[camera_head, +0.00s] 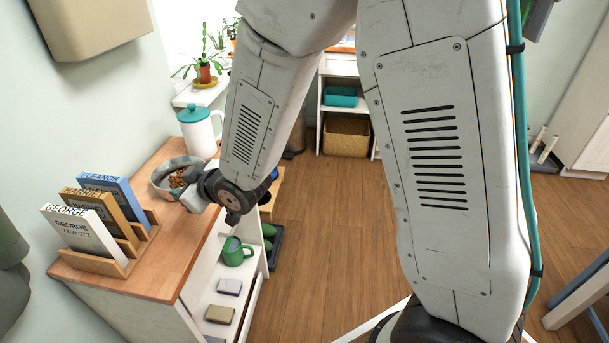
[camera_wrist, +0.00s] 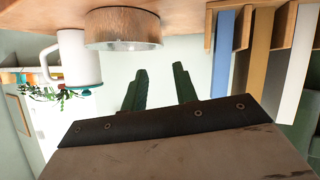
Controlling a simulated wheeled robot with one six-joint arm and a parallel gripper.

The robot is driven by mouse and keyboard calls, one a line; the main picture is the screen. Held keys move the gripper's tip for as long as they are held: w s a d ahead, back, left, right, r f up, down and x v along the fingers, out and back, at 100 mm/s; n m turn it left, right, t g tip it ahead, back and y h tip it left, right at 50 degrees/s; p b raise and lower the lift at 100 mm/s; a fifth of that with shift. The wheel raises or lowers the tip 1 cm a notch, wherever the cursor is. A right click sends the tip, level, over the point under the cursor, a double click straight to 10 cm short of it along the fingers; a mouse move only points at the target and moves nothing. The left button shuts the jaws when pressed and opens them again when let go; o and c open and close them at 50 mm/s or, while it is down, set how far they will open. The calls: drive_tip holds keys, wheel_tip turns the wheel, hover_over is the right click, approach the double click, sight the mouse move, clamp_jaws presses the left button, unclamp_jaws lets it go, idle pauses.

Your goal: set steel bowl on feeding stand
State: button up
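The steel bowl (camera_head: 163,187) stands upright near the far part of the wooden counter, with brown bits inside. In the wrist view, which is upside down, the bowl (camera_wrist: 122,30) sits beyond my fingers, apart from them. My gripper (camera_wrist: 160,88) is open, its two dark fingers spread with nothing between them. In the head view my gripper (camera_head: 193,195) is at the bowl's near right side, largely hidden by my wrist. A low wooden piece (camera_head: 275,190) with something blue in it shows behind my arm; it may be the feeding stand, but it is mostly hidden.
A white canister with a teal lid (camera_head: 198,133) stands just behind the bowl. A wooden file rack (camera_head: 110,260) with several labelled books is on the counter's near left. Shelves below hold a green mug (camera_head: 236,252).

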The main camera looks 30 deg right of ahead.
drive_tip(key=s+d+r+m+g+h, duration=0.2)
drive_tip(key=s+d+r+h, duration=0.15)
drive_tip(key=d, duration=0.45)
drive_tip(key=s+d+r+m+g+h, duration=0.1)
drive_tip(key=s+d+r+m+h, duration=0.1)
drive_tip(key=s+d+r, duration=0.45)
drive_tip(key=s+d+r+m+g, duration=0.1)
drive_tip(key=s+d+g, duration=0.1)
drive_tip(key=s, duration=0.5)
drive_tip(key=s+d+r+m+g+h, duration=0.1)
drive_tip(key=s+d+r+m+g, duration=0.1)
drive_tip(key=s+d, duration=0.3)
drive_tip(key=s+d+r+m+g, duration=0.1)
drive_tip(key=s+d, duration=0.3)
drive_tip(key=s, duration=0.5)
drive_tip(key=shift+s+r+m+g, duration=0.4)
drive_tip(key=shift+m+g, duration=0.1)
drive_tip(key=shift+g, duration=0.4)
drive_tip(key=shift+a+h, duration=0.1)
drive_tip(key=shift+h, duration=0.15)
